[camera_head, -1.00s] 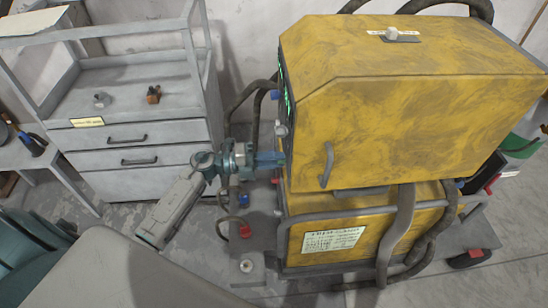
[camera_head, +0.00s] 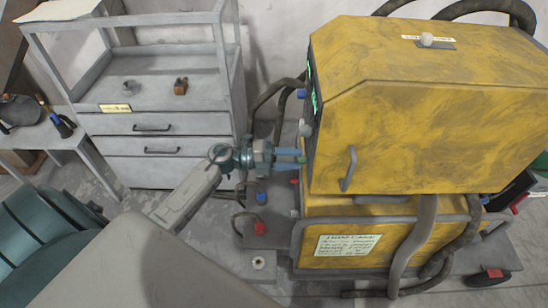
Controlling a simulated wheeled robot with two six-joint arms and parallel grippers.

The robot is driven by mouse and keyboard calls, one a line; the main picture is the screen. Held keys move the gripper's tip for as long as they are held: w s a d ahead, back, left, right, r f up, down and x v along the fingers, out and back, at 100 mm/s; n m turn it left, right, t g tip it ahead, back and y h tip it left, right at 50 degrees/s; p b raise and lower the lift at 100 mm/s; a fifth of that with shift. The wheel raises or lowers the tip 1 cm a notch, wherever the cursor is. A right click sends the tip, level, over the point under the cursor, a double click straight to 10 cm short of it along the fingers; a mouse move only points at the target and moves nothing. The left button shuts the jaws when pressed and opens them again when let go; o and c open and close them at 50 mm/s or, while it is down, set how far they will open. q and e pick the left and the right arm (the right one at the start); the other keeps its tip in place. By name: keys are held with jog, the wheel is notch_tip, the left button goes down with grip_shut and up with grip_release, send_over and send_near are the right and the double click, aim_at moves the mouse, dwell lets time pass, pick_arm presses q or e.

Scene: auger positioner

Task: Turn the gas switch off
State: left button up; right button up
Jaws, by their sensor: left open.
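The yellow machine (camera_head: 420,130) stands at the right, and its narrow front panel (camera_head: 313,95) with green lights faces left and is seen edge-on. A pale round knob (camera_head: 305,129) sticks out of this panel. I cannot tell for sure which control is the gas switch. My left gripper (camera_head: 301,159) points right at the panel's lower part, just below the pale knob. Its two blue fingers are apart with nothing clearly seen between them. I cannot tell whether the fingertips touch the panel. My right gripper is out of view.
A grey drawer cart (camera_head: 160,100) stands behind my left arm. Dark hoses (camera_head: 262,110) hang between cart and machine. A grey tube rail (camera_head: 380,220) surrounds the machine's lower part. Red fittings (camera_head: 260,228) sit low beside it.

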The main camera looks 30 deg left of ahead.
pick_arm(q)
jog(key=b+v, duration=0.3)
jog(key=v, duration=0.6)
jog(key=shift+s+a, duration=0.2)
jog(key=shift+a, duration=0.15)
jog(key=shift+f, duration=0.1)
